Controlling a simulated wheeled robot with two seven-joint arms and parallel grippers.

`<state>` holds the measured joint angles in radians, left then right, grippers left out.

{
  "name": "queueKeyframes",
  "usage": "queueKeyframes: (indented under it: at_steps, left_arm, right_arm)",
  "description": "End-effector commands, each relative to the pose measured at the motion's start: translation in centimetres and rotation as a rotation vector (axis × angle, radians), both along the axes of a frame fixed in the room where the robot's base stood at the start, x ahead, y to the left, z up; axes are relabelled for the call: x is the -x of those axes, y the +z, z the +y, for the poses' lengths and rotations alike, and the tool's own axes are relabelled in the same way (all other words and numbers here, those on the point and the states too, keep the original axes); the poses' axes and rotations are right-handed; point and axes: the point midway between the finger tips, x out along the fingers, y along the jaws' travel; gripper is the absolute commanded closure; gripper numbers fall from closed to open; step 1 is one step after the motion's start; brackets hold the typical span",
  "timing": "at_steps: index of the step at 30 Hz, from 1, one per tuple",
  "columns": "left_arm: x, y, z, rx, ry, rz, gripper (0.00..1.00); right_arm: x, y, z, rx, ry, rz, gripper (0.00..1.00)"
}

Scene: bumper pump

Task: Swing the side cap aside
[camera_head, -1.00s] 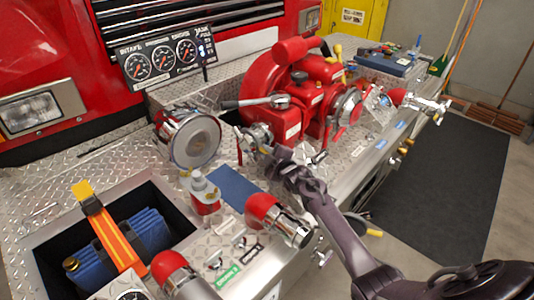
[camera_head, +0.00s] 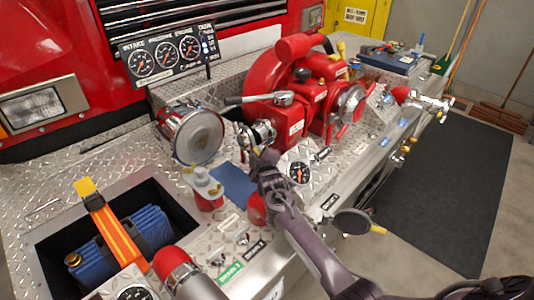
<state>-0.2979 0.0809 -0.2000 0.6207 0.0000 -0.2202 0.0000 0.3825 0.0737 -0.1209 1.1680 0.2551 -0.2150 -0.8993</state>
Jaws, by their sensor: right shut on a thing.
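The red pump (camera_head: 292,112) sits on the diamond-plate deck. A small silver side cap (camera_head: 246,137) with lugs is at the pump's near left side, by its outlet (camera_head: 264,130). My right gripper (camera_head: 260,154) comes in from the lower right and is shut at the cap's lower right edge. Its fingers hide the exact grip, and how far the cap stands from the outlet is hard to tell. My left gripper is not in view.
A large silver round cap (camera_head: 196,136) stands left of the pump.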

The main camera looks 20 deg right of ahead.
Motion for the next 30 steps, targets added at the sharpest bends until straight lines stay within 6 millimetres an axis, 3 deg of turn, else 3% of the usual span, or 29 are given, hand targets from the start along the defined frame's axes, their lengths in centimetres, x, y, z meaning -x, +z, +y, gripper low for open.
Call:
queueKeyframes:
  at_steps: [8, 9, 11, 22, 30]
  left_arm:
    - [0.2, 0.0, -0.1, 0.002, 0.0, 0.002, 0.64]
    - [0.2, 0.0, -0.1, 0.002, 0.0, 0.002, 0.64]
    - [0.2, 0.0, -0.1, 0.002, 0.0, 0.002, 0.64]
    - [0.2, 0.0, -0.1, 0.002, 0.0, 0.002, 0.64]
    - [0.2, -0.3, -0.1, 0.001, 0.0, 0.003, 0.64]
  right_arm:
    - [0.1, -0.1, 0.0, -0.001, -0.007, 0.003, 1.0]
    - [0.1, -0.1, 0.0, -0.001, -0.007, 0.003, 0.84]
    - [0.1, -0.1, 0.0, -0.001, -0.006, 0.002, 0.77]
    - [0.5, 0.0, 0.0, -0.001, -0.005, 0.002, 0.77]
    - [3.8, 0.5, 0.7, 0.0, -0.005, 0.002, 0.77]
